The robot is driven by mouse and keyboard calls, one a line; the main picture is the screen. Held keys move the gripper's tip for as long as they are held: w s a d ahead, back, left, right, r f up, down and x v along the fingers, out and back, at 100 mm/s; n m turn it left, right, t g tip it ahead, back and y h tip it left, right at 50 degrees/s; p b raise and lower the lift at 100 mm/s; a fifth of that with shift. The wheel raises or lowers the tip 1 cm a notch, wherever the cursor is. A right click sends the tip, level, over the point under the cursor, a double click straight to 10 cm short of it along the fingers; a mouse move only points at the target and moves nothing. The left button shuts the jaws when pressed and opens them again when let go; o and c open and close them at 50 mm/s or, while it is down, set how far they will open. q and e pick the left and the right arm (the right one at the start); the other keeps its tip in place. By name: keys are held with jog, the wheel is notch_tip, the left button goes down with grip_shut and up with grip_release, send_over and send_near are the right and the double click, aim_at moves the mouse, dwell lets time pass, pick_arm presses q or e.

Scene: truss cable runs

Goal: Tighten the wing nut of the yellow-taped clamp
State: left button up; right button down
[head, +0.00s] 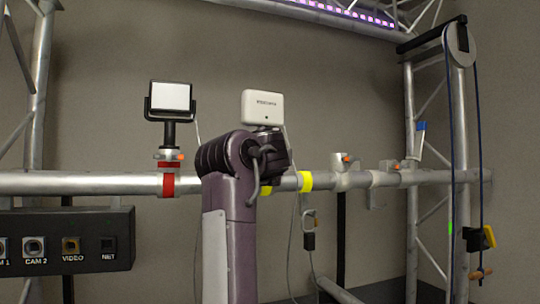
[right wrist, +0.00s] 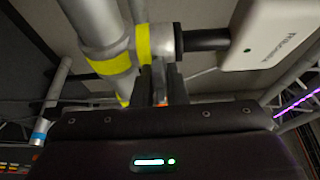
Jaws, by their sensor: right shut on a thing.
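The yellow-taped clamp (right wrist: 165,42) sits around the horizontal pipe, with yellow tape (right wrist: 143,42) on and beside it in the right wrist view. A short dark post joins it to a white box (right wrist: 262,35), which also shows above the pipe in the head view (head: 262,107). My right gripper (right wrist: 161,78) is below the clamp, its two fingers close around the orange wing nut (right wrist: 162,101), which is mostly hidden between them. In the head view my right arm covers the clamp, and only yellow tape (head: 306,181) shows beside it. My left gripper is not in view.
A red-taped clamp (head: 167,180) with a screen device (head: 171,100) is to the left. A bare clamp (head: 346,163) and another clamp (head: 388,168) are to the right. A hanging cable with a carabiner (head: 309,222) is close to my arm. A connector box (head: 66,240) is lower left.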

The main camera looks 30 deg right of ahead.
jog(key=shift+f, duration=0.1)
dwell(0.3)
jog(key=c, duration=1.4)
grip_release()
jog(key=shift+d, duration=0.15)
jog(key=shift+c, duration=0.2)
jog(key=shift+s, duration=0.1)
jog(key=shift+s+a+b, duration=0.25)
jog(key=shift+a+b, duration=0.05)
jog(key=shift+b, duration=0.05)
jog(key=b+v, duration=0.3)
jog(key=v, duration=0.4)
jog(key=shift+d, duration=0.1)
